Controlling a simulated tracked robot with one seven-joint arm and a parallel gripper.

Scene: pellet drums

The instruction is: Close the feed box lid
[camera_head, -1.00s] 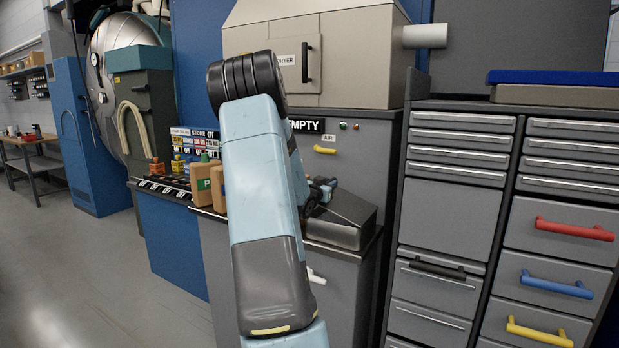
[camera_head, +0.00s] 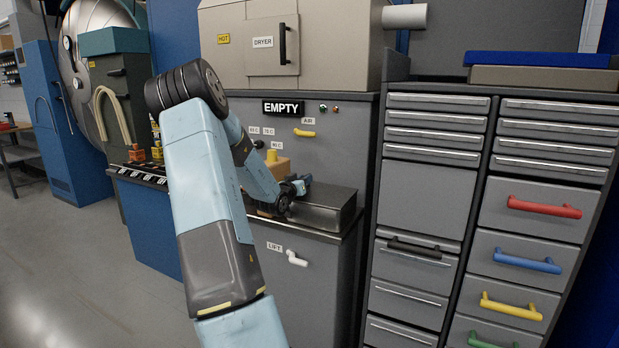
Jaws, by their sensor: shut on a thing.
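The feed box (camera_head: 322,212) is a low dark grey box on the counter right of my arm. Its top looks flat and near level, but I cannot tell where the lid ends and the body begins. My gripper (camera_head: 291,192) is at the box's left end, small in view and partly hidden by its own wrist. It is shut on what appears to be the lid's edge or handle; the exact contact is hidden.
Above the counter is a panel with an EMPTY sign (camera_head: 284,108) and a yellow handle (camera_head: 304,133). A white LIFT handle (camera_head: 297,259) is below. Drawers with coloured handles (camera_head: 543,207) stand right.

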